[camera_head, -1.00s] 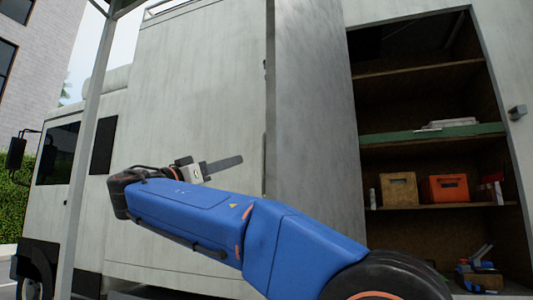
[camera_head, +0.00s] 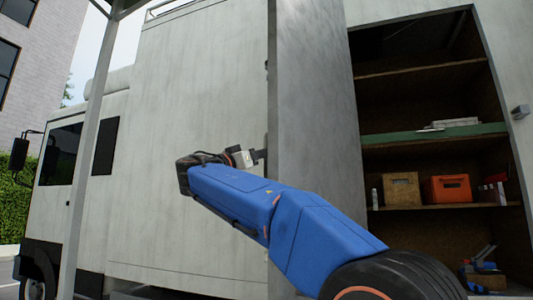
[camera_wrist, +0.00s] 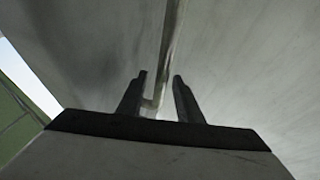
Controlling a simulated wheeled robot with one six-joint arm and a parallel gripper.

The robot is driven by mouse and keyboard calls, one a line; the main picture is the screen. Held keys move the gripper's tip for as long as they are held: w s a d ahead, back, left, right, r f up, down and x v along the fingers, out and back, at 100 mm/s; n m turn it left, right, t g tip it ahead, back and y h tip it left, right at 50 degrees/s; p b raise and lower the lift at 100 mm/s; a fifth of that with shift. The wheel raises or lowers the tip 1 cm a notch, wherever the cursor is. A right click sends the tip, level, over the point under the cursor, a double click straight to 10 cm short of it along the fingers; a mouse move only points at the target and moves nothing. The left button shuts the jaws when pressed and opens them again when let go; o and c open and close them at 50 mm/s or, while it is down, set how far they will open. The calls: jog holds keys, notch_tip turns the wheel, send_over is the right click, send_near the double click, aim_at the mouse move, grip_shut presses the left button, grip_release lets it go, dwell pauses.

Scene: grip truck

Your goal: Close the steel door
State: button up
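The steel door (camera_head: 318,120) is a tall grey panel standing open, swung out from the truck at the left side of the shelf opening. My gripper (camera_head: 262,155) is at the left of the door, its fingertips close to or partly behind the door's left edge in the head view. In the wrist view my gripper (camera_wrist: 160,75) has its two dark fingers apart with nothing held between them. A pale narrow strip runs up beyond the fingers, between two grey surfaces. I cannot tell whether the fingers touch the door.
The truck's grey side wall (camera_head: 205,100) stands behind my arm. Right of the door is the open compartment with a green shelf (camera_head: 400,137), a tan crate (camera_head: 400,188), an orange crate (camera_head: 448,188) and tools (camera_head: 482,268). A post (camera_head: 86,160) stands at the left.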

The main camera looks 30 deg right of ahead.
jog(key=shift+d, duration=0.2)
grip_shut()
